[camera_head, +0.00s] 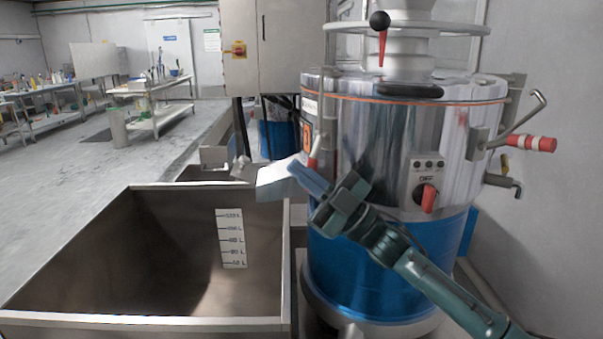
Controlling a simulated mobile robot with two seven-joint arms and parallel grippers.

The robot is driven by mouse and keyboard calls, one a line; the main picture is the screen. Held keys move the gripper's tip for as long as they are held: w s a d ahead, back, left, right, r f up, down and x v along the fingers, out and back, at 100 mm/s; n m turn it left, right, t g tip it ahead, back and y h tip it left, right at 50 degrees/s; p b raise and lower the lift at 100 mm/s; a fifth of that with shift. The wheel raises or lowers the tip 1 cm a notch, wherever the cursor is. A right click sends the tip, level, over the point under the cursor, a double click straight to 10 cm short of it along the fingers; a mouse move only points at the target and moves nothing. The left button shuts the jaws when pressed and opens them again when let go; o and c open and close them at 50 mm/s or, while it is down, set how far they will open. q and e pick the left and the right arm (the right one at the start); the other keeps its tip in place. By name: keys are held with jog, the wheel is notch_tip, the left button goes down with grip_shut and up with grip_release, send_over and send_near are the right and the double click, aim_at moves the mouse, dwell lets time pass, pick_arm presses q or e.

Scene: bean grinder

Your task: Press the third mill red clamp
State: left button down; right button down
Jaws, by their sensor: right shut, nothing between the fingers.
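The mill (390,140) is a round steel drum with a blue lower body, standing right of centre. A small red clamp handle (315,152) shows on its left side, just above the steel spout (275,183). My right gripper (297,168) reaches in from the lower right across the mill's front. Its fingers are shut and empty, pointing up-left over the spout and just below the red handle. I cannot tell whether they touch either one. My left gripper is not in view.
A large open steel bin (150,325) with a volume scale fills the lower left. A red knob (427,198) is on the mill's front, a red-white handle (532,143) on its right, and a red lever (383,48) on top. Open floor lies at far left.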

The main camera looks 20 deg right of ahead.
dwell(0.5)
jog(key=b+v, duration=0.2)
jog(key=v, duration=1.1)
jog(key=shift+b, duration=0.3)
jog(key=shift+s+d, duration=0.1)
